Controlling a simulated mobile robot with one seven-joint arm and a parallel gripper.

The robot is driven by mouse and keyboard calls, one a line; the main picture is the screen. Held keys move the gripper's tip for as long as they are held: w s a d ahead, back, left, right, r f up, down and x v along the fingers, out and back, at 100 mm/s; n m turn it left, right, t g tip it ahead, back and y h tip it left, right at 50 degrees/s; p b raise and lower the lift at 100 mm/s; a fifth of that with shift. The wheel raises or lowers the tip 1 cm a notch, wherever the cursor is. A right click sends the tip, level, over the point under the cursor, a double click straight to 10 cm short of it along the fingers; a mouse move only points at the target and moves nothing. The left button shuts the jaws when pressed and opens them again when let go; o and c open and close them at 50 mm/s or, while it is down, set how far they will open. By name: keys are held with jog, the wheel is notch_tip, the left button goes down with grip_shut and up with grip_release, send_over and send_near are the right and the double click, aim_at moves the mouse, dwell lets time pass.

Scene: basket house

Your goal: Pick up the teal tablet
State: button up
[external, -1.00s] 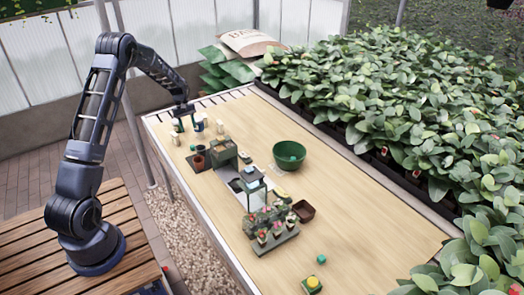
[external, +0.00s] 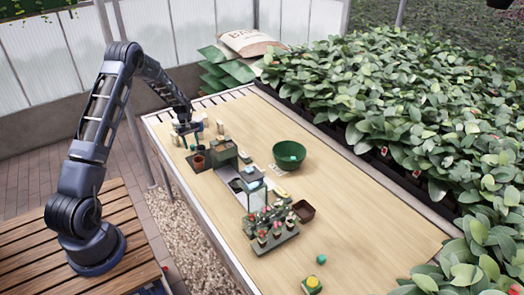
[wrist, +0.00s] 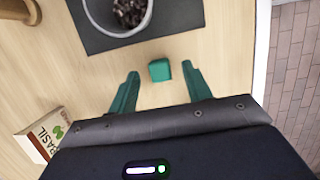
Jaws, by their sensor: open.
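A small teal block (wrist: 159,69), which looks like the teal tablet, lies on the wooden table in the wrist view. My gripper (wrist: 160,78) is open, with its two green fingers either side of the block and visible gaps on both sides. In the external view my gripper (external: 187,137) is low at the table's far left end, and the block there is mostly hidden by it. Similar teal pieces are a block (external: 321,259) near the front of the table and one in the green bowl (external: 276,150).
A dark mat (wrist: 112,44) with a soil-filled pot (wrist: 120,22) lies just beyond the block. The table edge (wrist: 262,40) is close on the right. A planter tray (external: 278,238) stands mid-table.

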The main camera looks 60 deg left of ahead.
jog(key=shift+d+f, duration=0.15)
jog(key=shift+f, duration=0.4)
jog(key=shift+c, duration=0.2)
jog(key=c, duration=1)
